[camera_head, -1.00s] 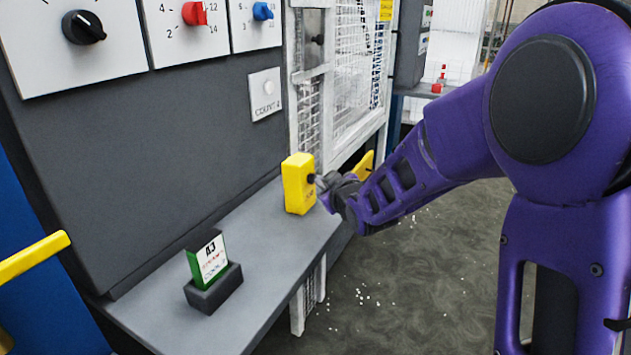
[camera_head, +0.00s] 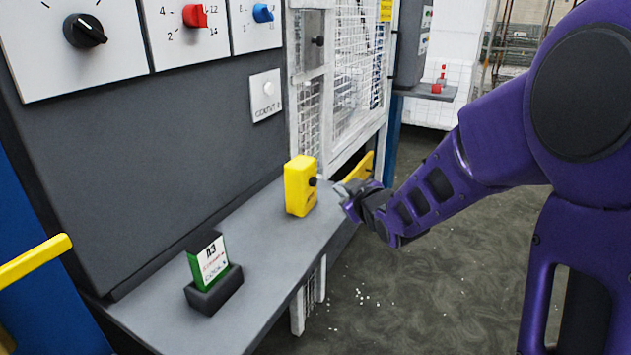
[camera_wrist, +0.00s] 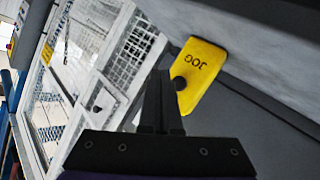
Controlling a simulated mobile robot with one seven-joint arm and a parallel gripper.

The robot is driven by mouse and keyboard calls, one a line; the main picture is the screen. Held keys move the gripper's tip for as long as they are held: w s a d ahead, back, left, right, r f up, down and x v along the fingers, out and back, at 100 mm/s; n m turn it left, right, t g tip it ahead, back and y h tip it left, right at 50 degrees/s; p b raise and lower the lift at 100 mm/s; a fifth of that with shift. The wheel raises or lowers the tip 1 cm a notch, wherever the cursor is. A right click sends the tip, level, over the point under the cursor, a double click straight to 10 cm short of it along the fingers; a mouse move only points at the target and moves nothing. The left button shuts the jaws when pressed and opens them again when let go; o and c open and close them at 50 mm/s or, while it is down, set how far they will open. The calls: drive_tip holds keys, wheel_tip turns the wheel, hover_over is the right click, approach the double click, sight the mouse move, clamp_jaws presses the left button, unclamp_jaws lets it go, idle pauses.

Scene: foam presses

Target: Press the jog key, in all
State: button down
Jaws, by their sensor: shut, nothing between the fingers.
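The jog key is a black round button (camera_head: 312,181) on the side of a yellow box (camera_head: 297,190) that stands on the grey shelf. In the wrist view the box (camera_wrist: 204,66) carries the word JOG, and the button (camera_wrist: 180,83) shows just right of my fingertips. My gripper (camera_head: 341,189) is to the right of the button, with a visible gap between them in the head view. Its fingers (camera_wrist: 158,78) are shut together with nothing between them.
A card in a dark holder (camera_head: 214,289) stands on the shelf (camera_head: 262,248) nearer me. A white mesh guard (camera_head: 350,75) rises behind the box. The panel has knobs and a small plate marked COUNT (camera_head: 265,96), whose last character is unclear. Open floor lies right of the shelf.

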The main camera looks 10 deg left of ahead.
drive_tip(key=shift+s+d, duration=0.2)
drive_tip(key=shift+d, duration=0.3)
drive_tip(key=shift+s+d, duration=0.15)
drive_tip(key=shift+d, duration=0.35)
